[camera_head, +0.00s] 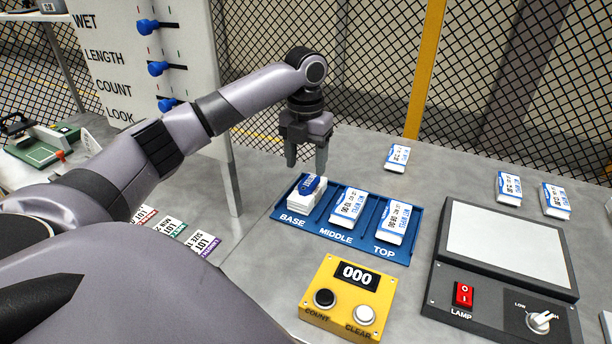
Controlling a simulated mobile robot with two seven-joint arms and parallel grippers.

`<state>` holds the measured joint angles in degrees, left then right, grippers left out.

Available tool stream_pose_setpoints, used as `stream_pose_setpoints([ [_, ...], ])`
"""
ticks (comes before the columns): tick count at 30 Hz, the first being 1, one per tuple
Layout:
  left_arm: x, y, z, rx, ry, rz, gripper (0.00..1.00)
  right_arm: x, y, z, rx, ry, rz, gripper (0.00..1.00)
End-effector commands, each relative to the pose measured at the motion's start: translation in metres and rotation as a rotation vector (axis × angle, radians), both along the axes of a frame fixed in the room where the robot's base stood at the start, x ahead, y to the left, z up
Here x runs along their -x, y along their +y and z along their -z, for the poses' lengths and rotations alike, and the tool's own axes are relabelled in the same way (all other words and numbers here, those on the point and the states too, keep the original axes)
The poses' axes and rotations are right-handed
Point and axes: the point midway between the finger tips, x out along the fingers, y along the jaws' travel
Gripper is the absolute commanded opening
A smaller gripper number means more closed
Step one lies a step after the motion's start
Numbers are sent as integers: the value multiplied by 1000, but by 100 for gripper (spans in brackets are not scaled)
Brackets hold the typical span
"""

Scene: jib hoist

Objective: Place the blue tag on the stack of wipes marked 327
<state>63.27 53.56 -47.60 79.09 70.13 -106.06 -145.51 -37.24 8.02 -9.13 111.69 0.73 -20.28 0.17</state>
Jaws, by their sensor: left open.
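My left gripper (306,160) points down with its fingers apart, above the BASE slot of the blue tray (282,217). Under it a blue tag (309,184) with a pale mark lies on top of a white stack of wipes (302,203) in that slot. The fingers are above the tag and appear clear of it. White packs with blue print lie in the MIDDLE slot (348,206) and the TOP slot (394,221). I cannot read the number 327 on any of them. My right gripper is not in view.
More packs lie at the back (397,158) and right (509,188), (556,201). A yellow counter box (325,299) reading 000 stands in front of the tray. A lamp panel (510,240) is at right. LOT cards (170,227) lie at left. A slider board (110,60) stands behind my arm.

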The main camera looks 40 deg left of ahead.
Motion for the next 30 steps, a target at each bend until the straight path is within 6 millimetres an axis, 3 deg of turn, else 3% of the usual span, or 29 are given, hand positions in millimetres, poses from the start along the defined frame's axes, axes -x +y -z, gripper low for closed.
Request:
stream_pose_setpoints([
  [6, -1, 0, -46, 1, -3, 0, 60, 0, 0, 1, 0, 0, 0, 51],
  [11, 0, 0, -65, 2, -2, 0, 60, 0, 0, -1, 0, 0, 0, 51],
  [30, 0, 0, -70, 1, 1, 1, 60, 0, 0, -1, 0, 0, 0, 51],
])
